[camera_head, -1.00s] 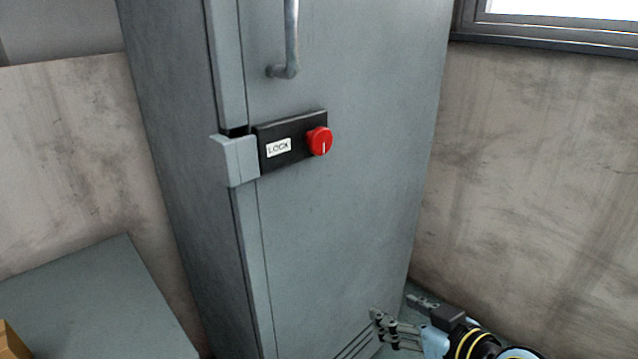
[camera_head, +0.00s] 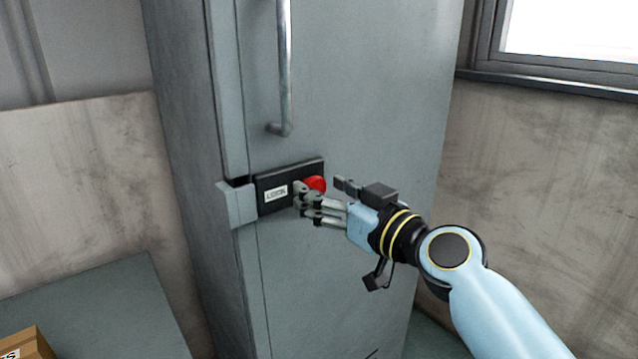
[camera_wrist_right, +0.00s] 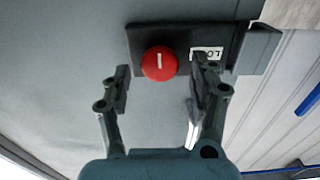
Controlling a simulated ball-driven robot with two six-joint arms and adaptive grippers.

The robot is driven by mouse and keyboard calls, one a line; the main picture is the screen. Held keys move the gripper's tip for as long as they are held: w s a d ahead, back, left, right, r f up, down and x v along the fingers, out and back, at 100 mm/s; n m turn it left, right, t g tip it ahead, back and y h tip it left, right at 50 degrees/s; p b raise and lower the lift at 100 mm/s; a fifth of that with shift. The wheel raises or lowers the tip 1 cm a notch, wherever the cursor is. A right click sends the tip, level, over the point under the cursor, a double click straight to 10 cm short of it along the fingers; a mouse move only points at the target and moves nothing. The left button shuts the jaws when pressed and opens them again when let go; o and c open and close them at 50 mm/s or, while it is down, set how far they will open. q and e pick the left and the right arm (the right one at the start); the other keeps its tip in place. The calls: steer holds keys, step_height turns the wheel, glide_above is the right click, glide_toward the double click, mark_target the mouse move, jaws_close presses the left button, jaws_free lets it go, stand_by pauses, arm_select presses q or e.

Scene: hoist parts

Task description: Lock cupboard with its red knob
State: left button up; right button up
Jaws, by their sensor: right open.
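The grey cupboard (camera_head: 370,90) stands upright with its door shut. A black lock plate (camera_head: 290,175) with a white LOCK label (camera_head: 276,194) sits on the door, and the red knob (camera_head: 317,184) is at its right end. My right gripper (camera_head: 318,192) is open close in front of the knob and partly covers it. In the wrist view the red knob (camera_wrist_right: 159,63) shows a white mark, and lies just beyond the fingertips of my right gripper (camera_wrist_right: 160,82), between their lines. I cannot tell whether a finger touches it. My left gripper is not in view.
A long metal handle (camera_head: 285,70) runs above the lock plate. A grey latch block (camera_head: 237,204) is at the door's left edge. A grey surface (camera_head: 100,305) with a cardboard box (camera_head: 25,343) is at lower left. A window (camera_head: 570,35) is at upper right.

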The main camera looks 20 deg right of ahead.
steer(key=shift+w+a, duration=0.2)
steer(key=shift+w, duration=0.6)
steer(key=shift+a, duration=0.1)
steer(key=shift+c, duration=0.6)
steer(key=c, duration=1)
